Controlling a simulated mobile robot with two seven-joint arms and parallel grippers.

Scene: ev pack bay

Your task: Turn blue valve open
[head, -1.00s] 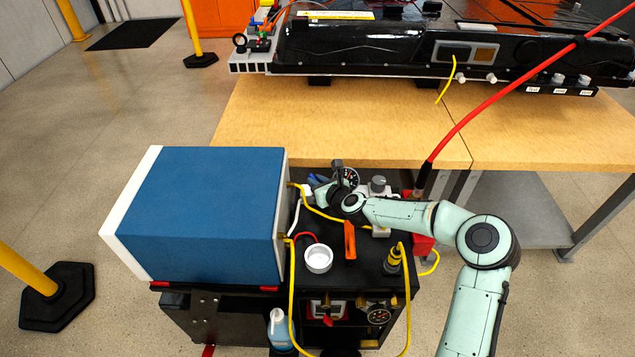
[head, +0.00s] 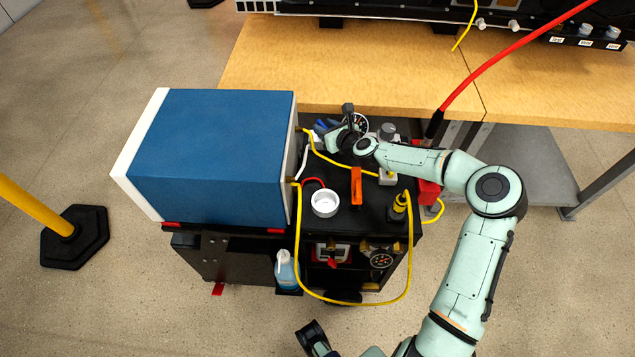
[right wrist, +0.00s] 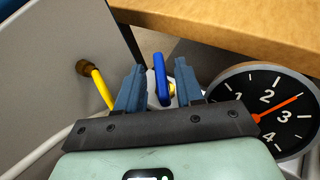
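The blue valve handle (right wrist: 161,78) stands between the two fingers of my right gripper (right wrist: 158,88) in the right wrist view. The fingers are open, with a narrow gap on each side of the handle. In the head view the right gripper (head: 335,136) is at the back of the black cart top, beside a patch of blue (head: 320,127); its fingers are mostly hidden there. A dark end part of mine (head: 312,337) shows at the bottom edge; it may be my left gripper, but its fingers cannot be made out.
A dial gauge (right wrist: 268,110) is close to the right of the gripper. A big blue box (head: 215,155) stands on the cart's left. A yellow hose (head: 298,240), white cup (head: 325,203) and orange handle (head: 356,186) are nearer. The wooden table edge (head: 290,100) is just behind.

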